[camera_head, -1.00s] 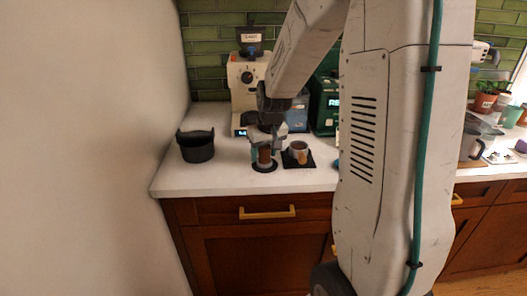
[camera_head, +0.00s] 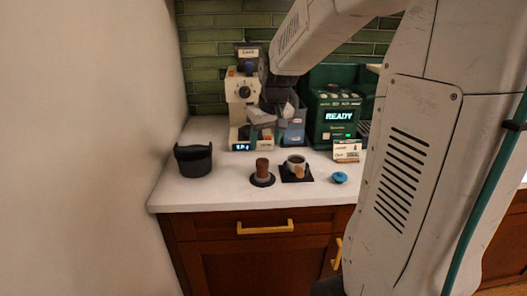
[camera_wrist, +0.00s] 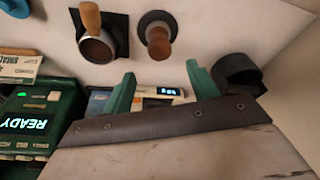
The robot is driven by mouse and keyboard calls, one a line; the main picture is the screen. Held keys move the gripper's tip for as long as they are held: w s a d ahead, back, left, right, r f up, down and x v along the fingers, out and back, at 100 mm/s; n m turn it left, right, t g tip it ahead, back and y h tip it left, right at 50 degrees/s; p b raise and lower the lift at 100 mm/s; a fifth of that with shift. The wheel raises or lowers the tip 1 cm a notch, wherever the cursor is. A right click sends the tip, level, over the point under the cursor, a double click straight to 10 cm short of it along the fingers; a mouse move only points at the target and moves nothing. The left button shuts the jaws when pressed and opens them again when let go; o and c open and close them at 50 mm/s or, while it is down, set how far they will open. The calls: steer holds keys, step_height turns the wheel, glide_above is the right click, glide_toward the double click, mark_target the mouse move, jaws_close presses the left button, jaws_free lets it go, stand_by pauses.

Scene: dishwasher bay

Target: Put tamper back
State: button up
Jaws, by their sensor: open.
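The tamper (camera_head: 262,168), with a brown wooden handle, stands upright on a round black mat (camera_head: 262,182) on the white counter. In the wrist view the tamper (camera_wrist: 158,42) is at the top middle, on its dark round mat (camera_wrist: 157,17). My gripper (camera_head: 262,128) is up and behind the tamper in the head view, near the grinder. In the wrist view my gripper (camera_wrist: 163,86) has its two green fingers spread with nothing between them. The tamper is apart from the fingers.
A metal cup-like piece with a wooden handle (camera_head: 297,163) sits on a square black mat (camera_head: 308,178) beside the tamper. A black bin (camera_head: 194,160) stands left. A white grinder (camera_head: 242,100) and green machine (camera_head: 333,105) stand behind. A blue round item (camera_head: 339,178) lies right.

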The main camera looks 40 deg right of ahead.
steer(key=s+a+r+n+g, duration=0.1)
steer(key=s+a, duration=0.7)
steer(key=s, duration=0.4)
steer(key=s+a+r+n+g, duration=0.1)
steer(key=s+a, duration=0.7)
steer(key=s, duration=0.4)
steer(key=shift+s+a+r+y, duration=0.25)
steer(key=shift+s+r+y, duration=0.05)
steer(key=shift+s+r, duration=0.1)
